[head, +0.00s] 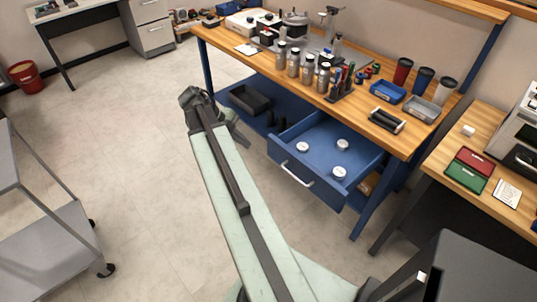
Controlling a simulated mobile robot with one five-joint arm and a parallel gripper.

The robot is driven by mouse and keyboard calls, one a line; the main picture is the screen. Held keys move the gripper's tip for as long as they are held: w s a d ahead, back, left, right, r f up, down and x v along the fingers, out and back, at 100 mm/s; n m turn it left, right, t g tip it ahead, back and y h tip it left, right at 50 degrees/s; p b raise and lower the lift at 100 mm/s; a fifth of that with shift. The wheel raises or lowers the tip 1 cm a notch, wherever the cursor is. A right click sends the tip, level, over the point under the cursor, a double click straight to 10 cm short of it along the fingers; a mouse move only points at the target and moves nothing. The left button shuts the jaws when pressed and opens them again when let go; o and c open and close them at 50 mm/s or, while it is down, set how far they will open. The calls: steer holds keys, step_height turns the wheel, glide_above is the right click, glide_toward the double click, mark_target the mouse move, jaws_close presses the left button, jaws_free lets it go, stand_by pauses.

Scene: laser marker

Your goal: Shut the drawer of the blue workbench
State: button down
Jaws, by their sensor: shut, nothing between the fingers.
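The blue workbench (205,62) has a wooden top crowded with bottles and tools. Its blue drawer (312,157) is pulled out below the right half of the top. Several white round pieces lie inside it, and a light bar handle (297,174) is on its front. My arm reaches up from the bottom of the view. My gripper (190,95) is at its far end, left of the drawer and apart from it, in front of the bench's left side. The gripper is shut and empty; its fingertips are small and hard to make out.
A grey cart (62,240) stands at the left. A second wooden table (438,163) with red and green boxes is at the right. A dark bin (250,99) sits on the bench's lower shelf. The floor (130,150) between cart and bench is clear.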

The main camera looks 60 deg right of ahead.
steer(key=b, duration=0.8)
glide_toward(277, 157)
step_height(277, 157, down, 4)
steer(key=a, duration=0.3)
steer(key=shift+s+d, duration=0.4)
steer(key=shift+d, duration=0.4)
steer(key=shift+s+d, duration=0.35)
steer(key=shift+d, duration=0.4)
steer(key=shift+s+d, duration=0.4)
steer(key=shift+d, duration=0.4)
